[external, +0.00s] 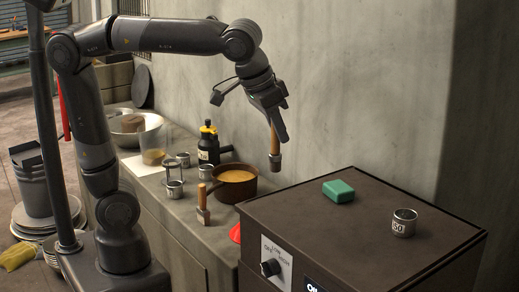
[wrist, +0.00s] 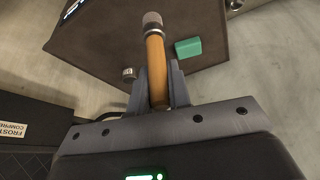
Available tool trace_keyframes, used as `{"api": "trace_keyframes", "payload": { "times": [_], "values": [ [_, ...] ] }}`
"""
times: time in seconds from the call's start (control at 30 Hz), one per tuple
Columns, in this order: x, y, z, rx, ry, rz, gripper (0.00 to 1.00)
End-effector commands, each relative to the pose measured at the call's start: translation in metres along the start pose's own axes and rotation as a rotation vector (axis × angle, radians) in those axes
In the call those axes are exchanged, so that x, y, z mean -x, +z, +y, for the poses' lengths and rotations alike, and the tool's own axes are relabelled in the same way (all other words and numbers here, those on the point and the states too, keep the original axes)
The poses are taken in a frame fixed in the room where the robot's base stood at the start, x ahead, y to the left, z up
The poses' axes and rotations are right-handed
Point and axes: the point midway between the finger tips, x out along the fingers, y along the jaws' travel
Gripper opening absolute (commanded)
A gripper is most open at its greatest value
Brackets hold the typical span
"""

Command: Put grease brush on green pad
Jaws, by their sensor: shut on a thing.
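My gripper (external: 275,128) is shut on the grease brush (external: 275,148), which has a wooden handle and a grey end. The brush hangs roughly upright in the air, end down, behind and left of the brown cabinet's top. In the wrist view the brush (wrist: 155,65) sticks out from between the fingers of my gripper (wrist: 160,82). The green pad (external: 338,191) lies on the cabinet top, right of and lower than the brush. It also shows in the wrist view (wrist: 188,47), to the right of the brush and apart from it.
The brown cabinet (external: 330,227) has a tin (external: 404,223) near its right side and a knob (external: 270,267) on its front. Left of it, a counter holds a pan (external: 235,187), a black bottle (external: 208,145), several tins and another wooden-handled tool (external: 203,208). A wall stands behind.

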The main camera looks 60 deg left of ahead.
Motion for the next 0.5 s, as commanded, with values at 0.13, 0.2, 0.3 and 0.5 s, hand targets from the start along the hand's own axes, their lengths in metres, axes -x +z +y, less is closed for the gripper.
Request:
{"api": "trace_keyframes", "payload": {
  "times": [0.13,0.2,0.3,0.5],
  "values": [
    [0.002,-0.020,0.000,-0.012,0.006,-0.001,0.00],
    [0.002,-0.030,-0.001,-0.013,0.006,-0.002,0.00],
    [-0.001,-0.043,0.000,-0.015,0.006,-0.003,0.00],
    [-0.009,-0.068,0.003,-0.014,0.005,-0.002,0.00]
  ]
}}
